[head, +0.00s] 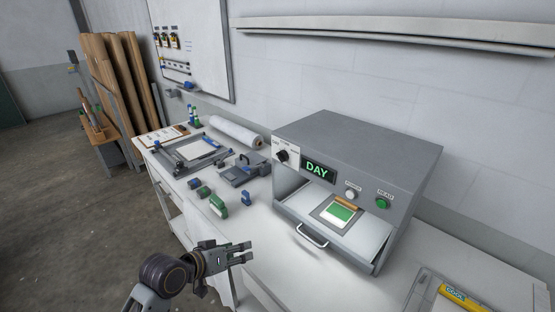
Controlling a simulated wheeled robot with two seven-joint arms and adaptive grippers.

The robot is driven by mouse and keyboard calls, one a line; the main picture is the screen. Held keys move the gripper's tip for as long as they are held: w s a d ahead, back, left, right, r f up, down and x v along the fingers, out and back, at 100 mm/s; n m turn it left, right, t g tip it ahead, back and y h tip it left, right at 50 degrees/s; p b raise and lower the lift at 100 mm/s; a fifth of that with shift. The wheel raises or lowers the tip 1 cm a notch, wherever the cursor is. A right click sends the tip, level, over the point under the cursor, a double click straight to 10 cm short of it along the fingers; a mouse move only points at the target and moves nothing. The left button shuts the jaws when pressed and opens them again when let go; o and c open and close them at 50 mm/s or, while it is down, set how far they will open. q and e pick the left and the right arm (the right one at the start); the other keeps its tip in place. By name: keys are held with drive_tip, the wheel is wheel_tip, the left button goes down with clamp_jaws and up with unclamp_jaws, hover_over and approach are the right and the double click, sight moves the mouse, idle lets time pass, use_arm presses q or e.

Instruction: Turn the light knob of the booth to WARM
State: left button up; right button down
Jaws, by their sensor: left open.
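The grey booth (355,150) stands on the white bench at the right of centre. Its black light knob (282,156) sits on a white dial plate at the upper left of its front; the dial lettering is too small to read. The display (318,170) beside it reads DAY in green. My left gripper (247,254) is open and empty, in front of and below the booth, well apart from the knob. My right gripper is not in view.
The booth's drawer with its handle (312,236) juts out, holding a green-and-white sample (340,213). A white button (351,194) and green button (382,203) are on the front. Small blocks and a grey tool (243,172) lie left of the booth.

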use_arm(q)
drive_tip(key=w+d+r+n+t+h, duration=0.1)
drive_tip(key=w+d+r+t+h, duration=0.15)
drive_tip(key=w+r, duration=0.4)
drive_tip(key=n+t+h, duration=0.2)
drive_tip(key=n+h, duration=0.1)
drive_tip(key=h, duration=0.1)
approach(279, 158)
drive_tip(key=v, duration=0.4)
drive_tip(key=shift+s+a+r+y, duration=0.1)
drive_tip(key=shift+a+r+y, duration=0.05)
drive_tip(key=shift+r+y, duration=0.15)
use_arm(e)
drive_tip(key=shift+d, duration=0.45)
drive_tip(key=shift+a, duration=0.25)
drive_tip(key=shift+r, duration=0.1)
use_arm(q)
drive_tip(key=p+x, duration=0.2)
drive_tip(key=x, duration=0.9)
drive_tip(key=shift+s+p, duration=0.1)
drive_tip(key=shift+p, duration=0.3)
drive_tip(key=shift+x, duration=1.45)
drive_tip(key=shift+f, duration=0.15)
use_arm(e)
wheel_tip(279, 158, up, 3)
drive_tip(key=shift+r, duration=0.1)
